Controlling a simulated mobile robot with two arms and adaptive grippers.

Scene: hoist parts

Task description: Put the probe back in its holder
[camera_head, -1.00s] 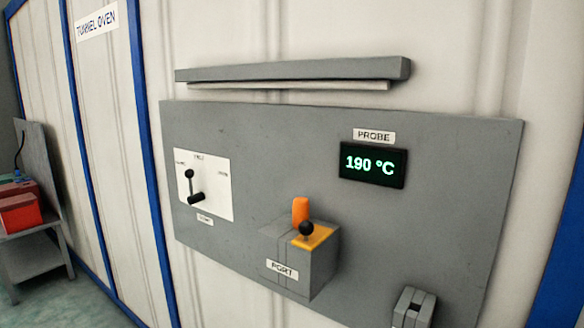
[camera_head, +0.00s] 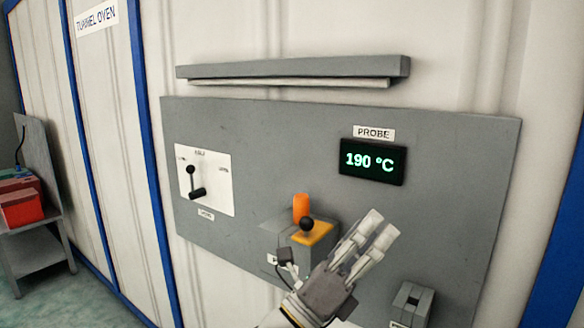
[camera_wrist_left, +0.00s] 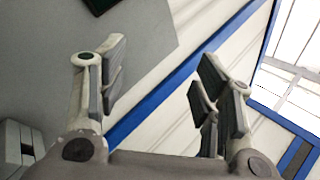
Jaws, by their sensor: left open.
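The probe, with its orange handle (camera_head: 301,206), stands upright at the grey port box (camera_head: 318,256) on the panel. A black ball knob (camera_head: 306,224) is in front of the handle, over the box's yellow top. The grey holder (camera_head: 412,302) is at the lower right of the panel and looks empty; a grey block at the lower left of the left wrist view (camera_wrist_left: 18,145) may be it. My left gripper (camera_head: 380,229) is open and empty, right of the port box and partly covering it. It also shows open in the left wrist view (camera_wrist_left: 163,80).
The grey panel (camera_head: 240,125) carries a 190 °C display (camera_head: 373,162) under a PROBE label, and a white plate with a black lever (camera_head: 193,184) at left. A grey ledge (camera_head: 290,69) juts out above. A table with a red box (camera_head: 22,208) stands far left.

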